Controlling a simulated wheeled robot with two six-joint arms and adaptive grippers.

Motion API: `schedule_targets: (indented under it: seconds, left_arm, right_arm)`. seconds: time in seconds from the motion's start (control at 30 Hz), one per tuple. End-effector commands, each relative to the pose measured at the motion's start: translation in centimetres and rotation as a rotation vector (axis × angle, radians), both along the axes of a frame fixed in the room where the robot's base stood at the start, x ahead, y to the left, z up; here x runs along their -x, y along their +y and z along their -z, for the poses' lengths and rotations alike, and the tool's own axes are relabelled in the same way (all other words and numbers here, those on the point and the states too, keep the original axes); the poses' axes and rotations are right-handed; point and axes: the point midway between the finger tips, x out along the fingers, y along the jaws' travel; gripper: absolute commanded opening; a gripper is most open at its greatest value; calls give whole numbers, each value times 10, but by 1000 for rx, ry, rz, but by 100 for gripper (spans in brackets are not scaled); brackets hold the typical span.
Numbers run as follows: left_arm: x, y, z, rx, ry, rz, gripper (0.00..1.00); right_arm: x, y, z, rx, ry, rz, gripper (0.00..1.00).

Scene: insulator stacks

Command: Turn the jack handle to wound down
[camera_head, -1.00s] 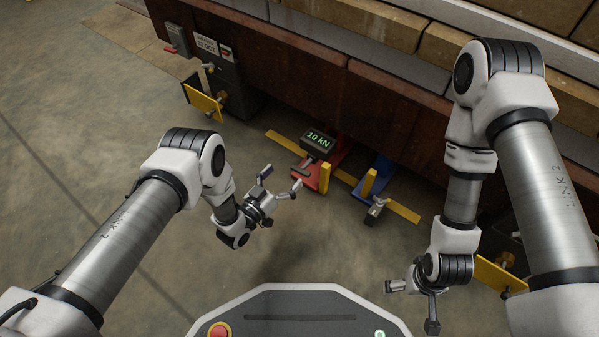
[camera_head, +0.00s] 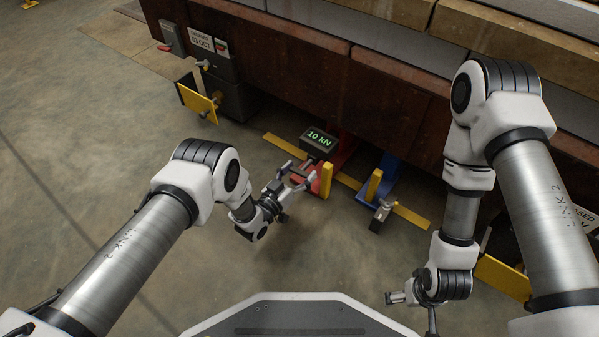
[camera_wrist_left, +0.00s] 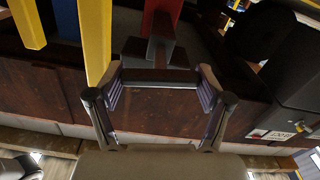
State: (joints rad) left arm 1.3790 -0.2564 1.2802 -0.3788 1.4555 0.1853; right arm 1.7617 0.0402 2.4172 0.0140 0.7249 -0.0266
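The red jack (camera_head: 325,180) stands low at the foot of the brown structure, under a display reading 10 kN (camera_head: 318,141). Its grey handle bar (camera_wrist_left: 160,78) shows in the left wrist view, crosswise on a short stem below the red part (camera_wrist_left: 163,14). My left gripper (camera_head: 294,174) is at this handle, its fingers apart with the bar between them. I cannot tell whether the pads touch it; the gripper hides part of the handle in the head view. My right gripper (camera_head: 410,310) is open and empty, low at the right, away from the jacks.
A blue jack (camera_head: 379,187) with a grey handle (camera_head: 381,214) stands just right of the red one. A yellow floor strip (camera_head: 409,216) runs by both. A yellow plate (camera_head: 196,100) juts out at left. The floor at left is clear.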

Motion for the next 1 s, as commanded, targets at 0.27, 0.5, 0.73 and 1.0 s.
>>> schedule_targets:
  seconds: [0.27,0.5,0.73,1.0]
  left_arm:
    - [0,0,0,1,1,0,40]
    - [0,0,-1,34,23,-1,40]
    - [-1,1,-2,131,94,-1,40]
    - [-1,2,-1,318,230,-1,40]
  right_arm:
    - [0,0,0,0,1,0,100]
    - [1,0,-2,0,3,1,100]
    - [2,0,-8,-1,7,3,100]
    - [5,0,-16,-3,14,6,100]
